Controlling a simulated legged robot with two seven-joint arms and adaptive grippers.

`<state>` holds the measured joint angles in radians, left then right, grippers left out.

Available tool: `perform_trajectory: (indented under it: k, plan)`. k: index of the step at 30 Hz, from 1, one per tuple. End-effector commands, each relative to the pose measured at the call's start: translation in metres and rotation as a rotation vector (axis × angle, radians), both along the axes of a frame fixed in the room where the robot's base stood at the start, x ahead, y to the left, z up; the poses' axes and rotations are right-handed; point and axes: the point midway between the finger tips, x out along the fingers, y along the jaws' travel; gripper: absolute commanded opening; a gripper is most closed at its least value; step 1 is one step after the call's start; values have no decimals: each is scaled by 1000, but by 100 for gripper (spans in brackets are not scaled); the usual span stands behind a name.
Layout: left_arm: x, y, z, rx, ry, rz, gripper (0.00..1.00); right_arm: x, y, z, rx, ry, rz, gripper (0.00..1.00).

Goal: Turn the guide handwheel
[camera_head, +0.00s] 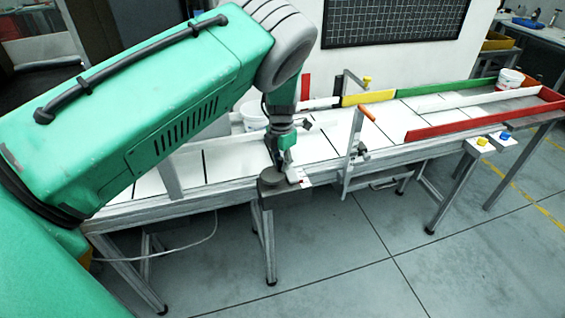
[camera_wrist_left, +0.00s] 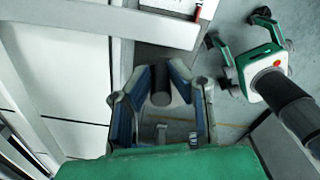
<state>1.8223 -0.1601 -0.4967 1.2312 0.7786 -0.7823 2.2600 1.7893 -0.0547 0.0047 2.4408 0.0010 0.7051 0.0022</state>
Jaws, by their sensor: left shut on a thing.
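The guide handwheel (camera_head: 271,181) appears as a dark round piece on a grey bracket at the conveyor's front edge, in the head view. My left gripper (camera_head: 275,160) reaches down onto it from above. In the left wrist view, the left gripper's fingers (camera_wrist_left: 170,88) stand on both sides of a dark cylindrical part (camera_wrist_left: 164,88), which seems to be the handwheel's grip. The left gripper is shut on it. The wheel's rim is mostly hidden. My right gripper (camera_wrist_left: 236,27) shows at the upper right of the left wrist view, its fingers spread and empty; it is outside the head view.
The white conveyor bed (camera_head: 317,146) runs behind the wheel. A white bucket (camera_head: 252,115) stands at left and another (camera_head: 510,79) at the far right. An upright frame with an orange handle (camera_head: 366,114) stands right of the wheel. Grey floor (camera_head: 340,250) in front is clear.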

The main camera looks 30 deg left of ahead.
Motion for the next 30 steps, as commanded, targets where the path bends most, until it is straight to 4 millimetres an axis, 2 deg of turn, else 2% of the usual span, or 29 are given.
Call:
perform_trajectory:
  k: [20, 30]
  plan:
    - [-10, -4, -5, -4, 19, -192, 0, 0, 0, -3, 0, 0, 0, 40]
    - [-14, -8, -5, -6, 18, -423, 0, 0, 0, -4, 0, 0, 0, 40]
